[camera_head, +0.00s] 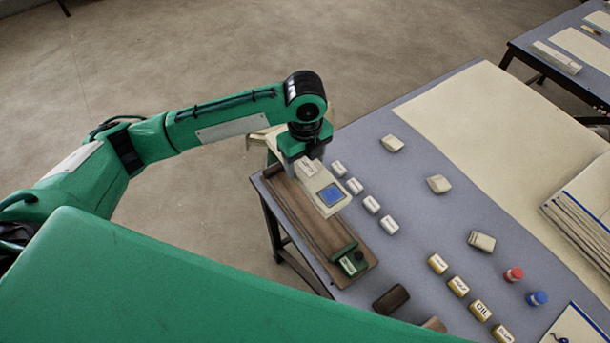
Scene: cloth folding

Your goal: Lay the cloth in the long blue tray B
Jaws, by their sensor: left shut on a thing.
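My left gripper (306,158) is at the far left corner of the grey-blue table, pointing down, with its fingertips mostly hidden. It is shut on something. A pale beige piece (259,138) shows behind it, beyond the table's corner. It may be the cloth, but I cannot tell clearly. I cannot make out a long blue tray marked B. My right gripper is not in view.
A whitish device with a blue screen (332,195) and a brown board (308,222) lie below the gripper. Several small white blocks (372,204) and labelled yellow blocks (459,286) stand on the table (410,240). A large cream sheet (500,130) covers the back.

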